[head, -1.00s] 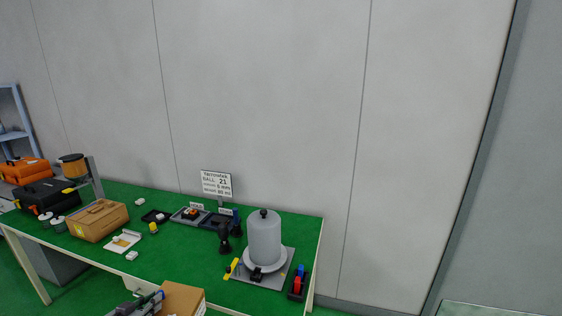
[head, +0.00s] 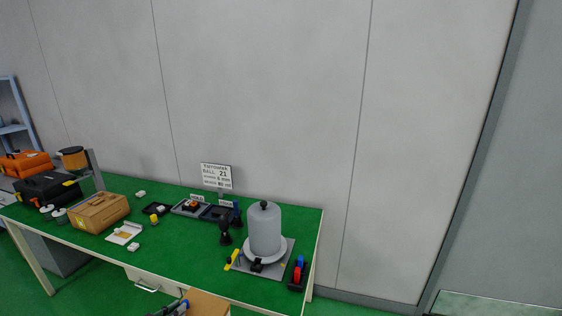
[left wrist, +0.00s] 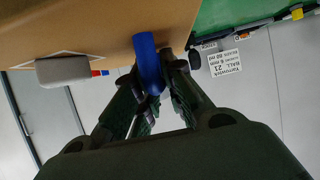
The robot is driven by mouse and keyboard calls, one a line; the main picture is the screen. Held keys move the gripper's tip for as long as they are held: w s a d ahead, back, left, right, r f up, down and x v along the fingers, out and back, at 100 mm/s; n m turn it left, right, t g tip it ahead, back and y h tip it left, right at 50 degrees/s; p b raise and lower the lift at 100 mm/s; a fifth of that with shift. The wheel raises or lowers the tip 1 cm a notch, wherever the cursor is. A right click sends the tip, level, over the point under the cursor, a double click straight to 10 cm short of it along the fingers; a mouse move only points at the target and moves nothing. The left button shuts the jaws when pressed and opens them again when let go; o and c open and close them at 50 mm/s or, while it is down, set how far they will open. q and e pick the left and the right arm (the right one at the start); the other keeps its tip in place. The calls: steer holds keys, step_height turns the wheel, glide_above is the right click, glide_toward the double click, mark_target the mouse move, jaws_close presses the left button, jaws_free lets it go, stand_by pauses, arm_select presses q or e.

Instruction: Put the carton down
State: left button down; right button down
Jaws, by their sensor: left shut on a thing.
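A brown carton (head: 208,303) shows at the bottom edge of the head view, in front of the green-topped table, mostly cut off by the frame. My left gripper (head: 174,308) is at its left side. In the left wrist view the carton (left wrist: 95,28) fills the upper left. The left gripper's dark fingers (left wrist: 158,85) close around a blue cylindrical piece (left wrist: 148,62) at the carton's face. Whether the carton touches anything below is hidden. My right gripper is not in view.
The table (head: 185,262) has a bare green stretch along its front middle. A brown box (head: 98,213), a white tray (head: 124,233), a grey bell-shaped vessel (head: 264,230) and a red-and-blue item holder (head: 298,275) stand on it. A sign (head: 216,177) stands at the back.

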mark_target(204, 315)
arm_select(q)
steer(key=shift+d+r, duration=0.1)
steer(key=shift+d, duration=0.15)
steer(key=shift+s+d+f+n+y, duration=0.1)
steer(key=shift+d+f+n+y, duration=0.1)
steer(key=shift+d+n+y, duration=0.5)
steer(key=shift+d+f+n+t+y, duration=0.1)
steer(key=shift+d+n+t+y, duration=0.15)
steer(key=shift+d, duration=0.6)
steer(key=shift+d+n+t+y, duration=0.15)
steer(key=shift+d+y, duration=0.1)
steer(key=shift+d, duration=0.6)
steer(key=shift+d+r+n+y, duration=0.1)
steer(key=shift+d+n+y, duration=0.3)
steer(key=shift+d, duration=0.4)
steer(key=shift+d+r+n+y, duration=0.1)
steer(key=shift+d+n+y, duration=0.25)
steer(key=shift+d, duration=0.45)
steer(key=shift+f, duration=0.1)
